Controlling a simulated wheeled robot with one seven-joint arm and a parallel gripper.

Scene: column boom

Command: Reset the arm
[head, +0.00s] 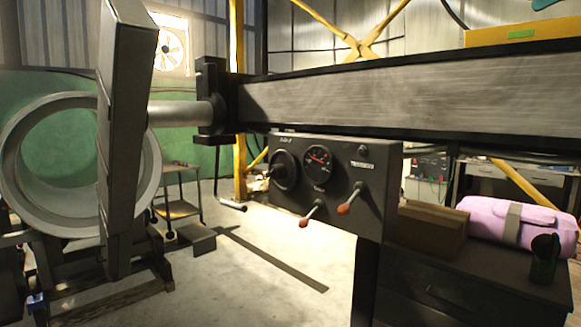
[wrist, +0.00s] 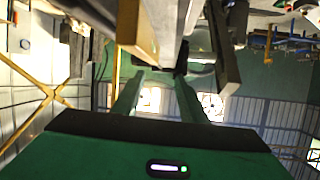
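The wrist view looks upside down, with the floor at the top. I make out no part of my arm or gripper in the head view, so its place relative to the boom is unclear.
A metal boom (head: 430,98) crosses the head view, with a dark control panel (head: 330,180) below it. A vertical plate (head: 122,130) and large pipe ring (head: 22,190) stand left. A pink bag (head: 490,220) lies right. Open floor (head: 270,265) shows in the middle.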

